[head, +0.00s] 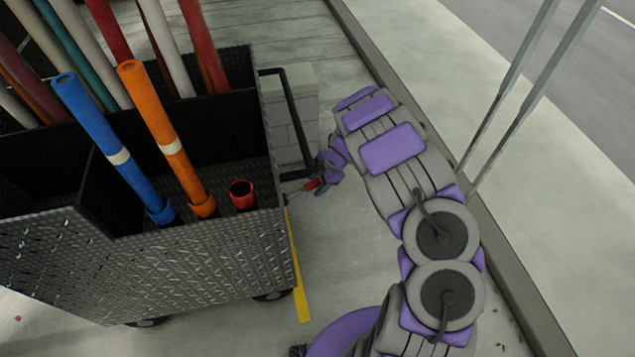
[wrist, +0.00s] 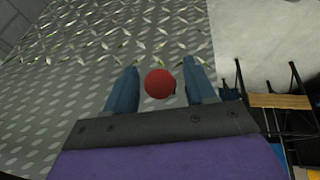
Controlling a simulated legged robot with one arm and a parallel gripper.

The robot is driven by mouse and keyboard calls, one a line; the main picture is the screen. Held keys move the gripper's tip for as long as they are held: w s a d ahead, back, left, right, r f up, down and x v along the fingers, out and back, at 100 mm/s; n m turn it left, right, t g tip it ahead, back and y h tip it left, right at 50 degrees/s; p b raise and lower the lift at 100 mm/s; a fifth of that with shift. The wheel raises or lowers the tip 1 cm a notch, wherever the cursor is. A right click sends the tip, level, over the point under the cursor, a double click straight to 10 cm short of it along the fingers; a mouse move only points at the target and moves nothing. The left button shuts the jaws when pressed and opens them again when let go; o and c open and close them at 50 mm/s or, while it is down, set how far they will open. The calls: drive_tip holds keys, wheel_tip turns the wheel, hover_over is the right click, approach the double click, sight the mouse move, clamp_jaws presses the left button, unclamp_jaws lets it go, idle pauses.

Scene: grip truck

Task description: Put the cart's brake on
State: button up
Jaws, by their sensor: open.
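The cart (head: 150,262) is a black diamond-plate box at the left of the head view. A small lever with a red end (head: 311,185) sticks out from the cart's right side, below its black handle bar. In the wrist view the red end (wrist: 160,83) shows as a round knob between my two blue fingers. My gripper (head: 322,184) is at this lever, open, with one finger on each side of the knob and a visible gap to each. I cannot tell how deep the knob sits between the fingers. The lever's shaft is mostly hidden in the wrist view.
Blue (head: 95,125) and orange (head: 160,125) tubes stand in the cart, with several more behind. A yellow strip (head: 299,275) lies on the floor beside the cart. A kerb (head: 500,270) and two grey poles (head: 525,80) are to the right. A grey block (head: 290,115) stands behind the handle bar.

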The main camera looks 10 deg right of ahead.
drive_tip(key=shift+c, duration=0.3)
clamp_jaws()
idle(0.4)
